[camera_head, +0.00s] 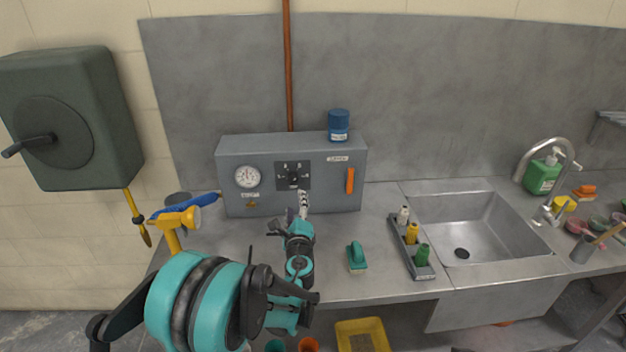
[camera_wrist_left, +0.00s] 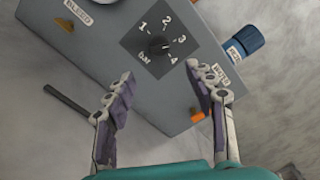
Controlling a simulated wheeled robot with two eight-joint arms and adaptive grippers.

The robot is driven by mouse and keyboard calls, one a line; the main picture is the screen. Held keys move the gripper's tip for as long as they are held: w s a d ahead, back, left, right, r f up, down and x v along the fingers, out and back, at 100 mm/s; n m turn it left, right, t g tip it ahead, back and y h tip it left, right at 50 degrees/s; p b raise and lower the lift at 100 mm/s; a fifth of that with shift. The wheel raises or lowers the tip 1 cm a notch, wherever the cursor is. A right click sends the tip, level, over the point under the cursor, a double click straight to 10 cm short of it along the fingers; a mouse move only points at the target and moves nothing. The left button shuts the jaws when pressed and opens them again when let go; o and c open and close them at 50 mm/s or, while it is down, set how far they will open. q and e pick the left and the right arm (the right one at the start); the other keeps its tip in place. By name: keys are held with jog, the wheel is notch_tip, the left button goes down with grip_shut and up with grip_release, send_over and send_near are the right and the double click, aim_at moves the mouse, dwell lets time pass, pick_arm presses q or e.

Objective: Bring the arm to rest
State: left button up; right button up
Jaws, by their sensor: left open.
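My left gripper (camera_head: 303,204) is in front of the grey control box (camera_head: 325,190), at the end of my teal and black left arm. In the left wrist view the gripper (camera_wrist_left: 162,78) is open. Its two purple-padded fingers are spread, with nothing between them. The black rotary knob (camera_head: 293,177) is on the box's front; it also shows in the left wrist view (camera_wrist_left: 158,47), just beyond the fingertips and apart from them. Numbers 1 to 4 surround the knob. Its exact setting is hard to read. My right gripper is not in view.
The box carries a gauge (camera_head: 247,177), an orange handle (camera_head: 350,181) and a blue-lidded jar (camera_head: 339,126) on top. A green-handled brush (camera_head: 357,257) and a bottle tray (camera_head: 424,272) lie right of the arm. The sink (camera_head: 480,226) is further right. Bare counter surrounds the brush.

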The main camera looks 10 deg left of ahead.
pick_arm(q)
jog(key=s+a+r+n+g, duration=0.1)
jog(key=s+a+n+g, duration=0.2)
jog(key=s+n, duration=0.4)
jog(key=s+a+r+n+g, duration=0.1)
jog(key=s+a+n+g, duration=0.2)
jog(key=s+n, duration=0.5)
jog(key=s+d+f+n+g+h, duration=0.1)
jog(key=s, duration=0.5)
jog(key=s+d+f+n+g+h, duration=0.1)
jog(key=s+f, duration=0.1)
jog(key=s, duration=0.5)
jog(key=shift+d+f+n+g, duration=0.25)
jog(key=shift+d+n+g, duration=0.15)
jog(key=s+d+f+n+h, duration=0.1)
jog(key=s, duration=0.1)
jog(key=s+d+f+n+g+h, duration=0.1)
jog(key=s+d, duration=0.1)
jog(key=s, duration=0.1)
jog(key=s+d+f+n+h, duration=0.1)
jog(key=s+d, duration=0.1)
jog(key=s, duration=0.1)
jog(key=shift+s+d+f+g, duration=0.15)
jog(key=shift+s+f+g, duration=0.05)
jog(key=shift+s+g, duration=0.1)
jog(key=shift+c, duration=0.4)
